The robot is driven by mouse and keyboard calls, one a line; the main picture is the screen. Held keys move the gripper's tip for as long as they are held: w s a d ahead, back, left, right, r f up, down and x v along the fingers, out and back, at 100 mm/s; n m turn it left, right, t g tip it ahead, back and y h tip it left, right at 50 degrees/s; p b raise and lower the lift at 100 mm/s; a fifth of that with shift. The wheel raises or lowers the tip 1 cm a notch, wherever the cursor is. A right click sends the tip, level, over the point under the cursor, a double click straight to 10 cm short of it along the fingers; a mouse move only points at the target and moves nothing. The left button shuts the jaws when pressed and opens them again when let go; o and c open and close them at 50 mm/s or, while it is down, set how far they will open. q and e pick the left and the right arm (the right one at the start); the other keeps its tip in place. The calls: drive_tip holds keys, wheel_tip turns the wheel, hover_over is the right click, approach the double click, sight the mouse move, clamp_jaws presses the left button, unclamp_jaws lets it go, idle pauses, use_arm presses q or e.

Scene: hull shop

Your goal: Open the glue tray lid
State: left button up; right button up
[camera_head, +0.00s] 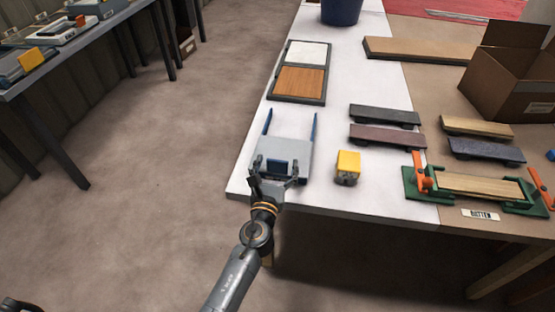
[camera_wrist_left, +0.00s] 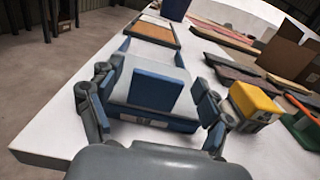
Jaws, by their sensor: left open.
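The glue tray appears as a low blue box with a flat pale grey lid (camera_head: 287,153) on the white table's near left corner. Two thin blue rails (camera_head: 268,122) reach back beyond the lid. A dark blue upright tab (camera_wrist_left: 156,91) stands on the lid's near side. My left gripper (camera_head: 274,177) is at this near side, open. In the left wrist view its fingers (camera_wrist_left: 157,85) stand on either side of the tab, with gaps to it. The lid lies flat; the tray's inside is hidden. My right gripper is not in view.
A yellow block (camera_head: 348,167) stands just right of the tray. A framed board with white and wood panels (camera_head: 300,83) lies behind it. Dark sanding-type blocks (camera_head: 385,116), a green clamp fixture (camera_head: 413,183) and a cardboard box (camera_head: 495,88) are farther right. Open floor lies left.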

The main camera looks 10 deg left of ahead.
use_arm(q)
drive_tip(key=shift+w, duration=0.75)
